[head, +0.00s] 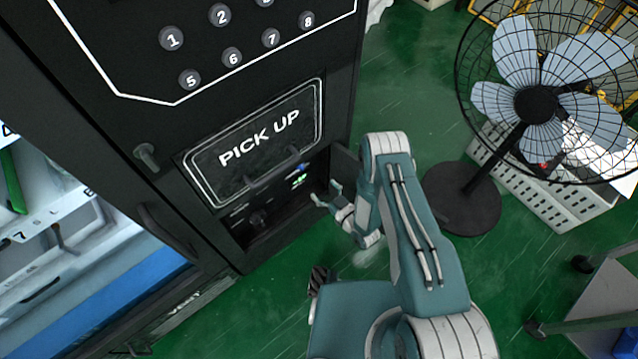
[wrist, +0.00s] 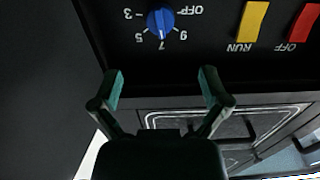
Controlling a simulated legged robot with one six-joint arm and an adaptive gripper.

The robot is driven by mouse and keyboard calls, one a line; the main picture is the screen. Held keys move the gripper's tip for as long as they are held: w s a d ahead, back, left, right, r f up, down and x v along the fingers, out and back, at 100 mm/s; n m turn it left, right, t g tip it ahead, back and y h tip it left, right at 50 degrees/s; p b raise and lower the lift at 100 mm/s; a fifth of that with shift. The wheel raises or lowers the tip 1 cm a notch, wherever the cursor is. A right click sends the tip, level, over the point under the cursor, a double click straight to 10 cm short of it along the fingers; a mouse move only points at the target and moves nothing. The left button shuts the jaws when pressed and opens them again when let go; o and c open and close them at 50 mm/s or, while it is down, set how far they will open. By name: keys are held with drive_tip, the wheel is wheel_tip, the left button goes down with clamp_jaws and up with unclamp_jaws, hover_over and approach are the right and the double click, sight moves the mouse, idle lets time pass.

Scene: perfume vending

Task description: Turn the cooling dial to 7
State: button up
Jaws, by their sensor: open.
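The cooling dial (wrist: 160,21) is a round blue knob on a black panel, at the top of the wrist view. Its markings appear upside down there: 3 at left, 5 at lower left, 7 just below, 9 at lower right, OFF at upper right. In the head view my gripper (head: 335,202) is beside the lower opening of the black vending machine (head: 130,110).
A yellow RUN button (wrist: 252,22) and a red OFF button (wrist: 303,22) sit beside the dial. The PICK UP flap (head: 258,140) with its handle is above the opening. A black fan (head: 535,105) stands right on the green floor (head: 395,85).

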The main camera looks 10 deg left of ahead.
drive_tip(key=shift+n, duration=0.6)
drive_tip(key=x, duration=1.2)
drive_tip(key=shift+r, duration=0.1)
drive_tip(key=c, duration=1.2)
